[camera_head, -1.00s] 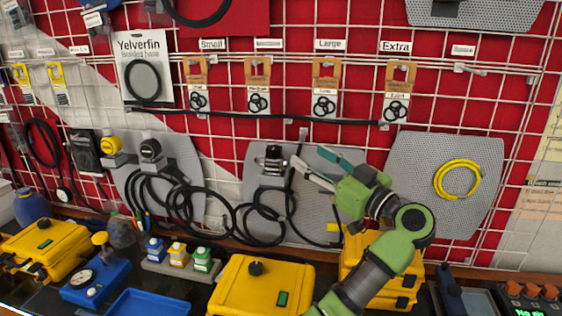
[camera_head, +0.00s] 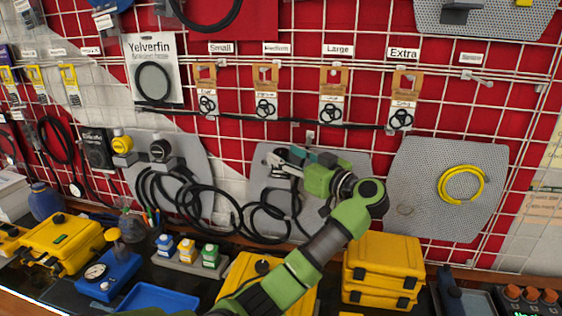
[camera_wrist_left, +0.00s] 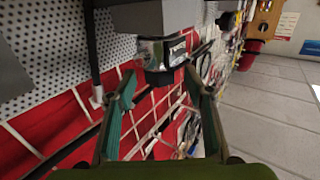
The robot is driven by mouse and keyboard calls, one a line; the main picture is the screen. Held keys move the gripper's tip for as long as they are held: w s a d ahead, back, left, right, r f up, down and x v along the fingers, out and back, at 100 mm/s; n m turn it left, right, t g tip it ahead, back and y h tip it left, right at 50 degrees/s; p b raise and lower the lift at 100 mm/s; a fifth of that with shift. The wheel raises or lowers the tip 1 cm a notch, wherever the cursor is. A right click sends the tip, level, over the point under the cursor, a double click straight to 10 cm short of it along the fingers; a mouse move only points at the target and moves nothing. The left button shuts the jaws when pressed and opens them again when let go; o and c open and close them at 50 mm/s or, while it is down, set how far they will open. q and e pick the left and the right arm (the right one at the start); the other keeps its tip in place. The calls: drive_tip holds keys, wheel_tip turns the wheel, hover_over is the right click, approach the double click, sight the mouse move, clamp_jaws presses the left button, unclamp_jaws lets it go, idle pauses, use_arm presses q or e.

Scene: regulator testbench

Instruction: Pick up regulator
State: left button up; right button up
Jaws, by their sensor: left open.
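The regulator (camera_head: 290,169) is a dark, rounded unit with a hose, hung on the middle grey perforated panel (camera_head: 347,160). My left gripper (camera_head: 281,157) is in front of it and partly hides it in the head view. In the left wrist view the regulator (camera_wrist_left: 165,55) shows as a dark body with a pale label under a grey holder (camera_wrist_left: 155,17). It sits just beyond the tips of my open left fingers (camera_wrist_left: 160,82), roughly centred between them. I cannot tell whether the fingers touch it. My right gripper is not in view.
Two more regulators, one yellow-capped (camera_head: 122,144) and one black (camera_head: 160,150), hang on the panel to the left with looped hoses. Yellow cases (camera_head: 383,258), a blue tray (camera_head: 155,298) and small bottles stand on the bench below. A yellow hose coil (camera_head: 461,184) hangs at right.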

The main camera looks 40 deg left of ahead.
use_arm(q)
drive_tip(key=shift+w+a, duration=0.1)
drive_tip(key=shift+a, duration=1.45)
drive_tip(key=shift+d, duration=0.15)
drive_tip(key=c, duration=0.4)
clamp_jaws()
drive_tip(key=shift+r, duration=0.1)
